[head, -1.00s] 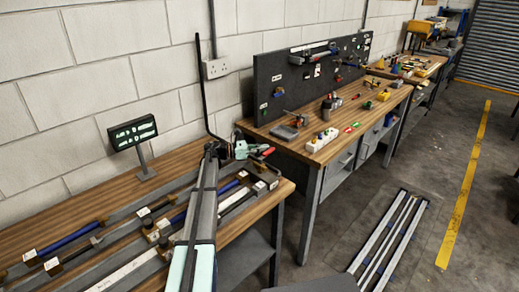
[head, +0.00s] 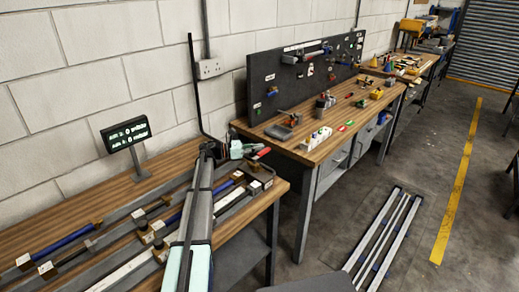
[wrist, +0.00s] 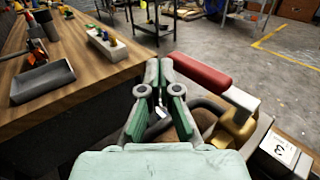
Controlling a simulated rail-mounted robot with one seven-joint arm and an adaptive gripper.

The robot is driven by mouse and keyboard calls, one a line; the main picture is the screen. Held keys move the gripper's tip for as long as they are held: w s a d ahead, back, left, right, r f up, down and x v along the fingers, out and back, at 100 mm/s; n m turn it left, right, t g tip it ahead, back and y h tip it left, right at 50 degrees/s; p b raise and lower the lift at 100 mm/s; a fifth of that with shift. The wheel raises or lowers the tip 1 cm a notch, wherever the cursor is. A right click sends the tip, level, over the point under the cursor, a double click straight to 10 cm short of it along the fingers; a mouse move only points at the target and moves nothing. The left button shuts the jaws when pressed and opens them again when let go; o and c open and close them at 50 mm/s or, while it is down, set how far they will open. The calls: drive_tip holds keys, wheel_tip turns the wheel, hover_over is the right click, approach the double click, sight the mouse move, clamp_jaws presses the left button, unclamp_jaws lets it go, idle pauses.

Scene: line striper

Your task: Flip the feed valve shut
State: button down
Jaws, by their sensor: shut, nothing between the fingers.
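The feed valve appears in the wrist view as a brass body (wrist: 233,132) with a lever whose red grip (wrist: 200,74) points up and to the left. In the head view the red grip (head: 262,153) shows at the far end of the near bench. My gripper (wrist: 158,66) has green-padded fingers with the tips together and nothing between them. Its tips are just left of the lever's red end; I cannot tell if they touch it. In the head view my gripper (head: 238,148) is left of the red grip. My fingers hide part of the fixture below.
A grey tray (wrist: 43,82) and a white block with coloured pieces (wrist: 107,45) sit on the neighbouring wooden bench. A small lit display (head: 127,134) stands on the near bench. A labelled block (wrist: 280,150) is right of the valve. Floor beyond is mostly open.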

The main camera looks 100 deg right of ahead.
drive_tip(key=w+d+b, duration=0.2)
drive_tip(key=w+d, duration=0.6)
drive_tip(key=d, duration=0.2)
drive_tip(key=shift+d+b, duration=0.4)
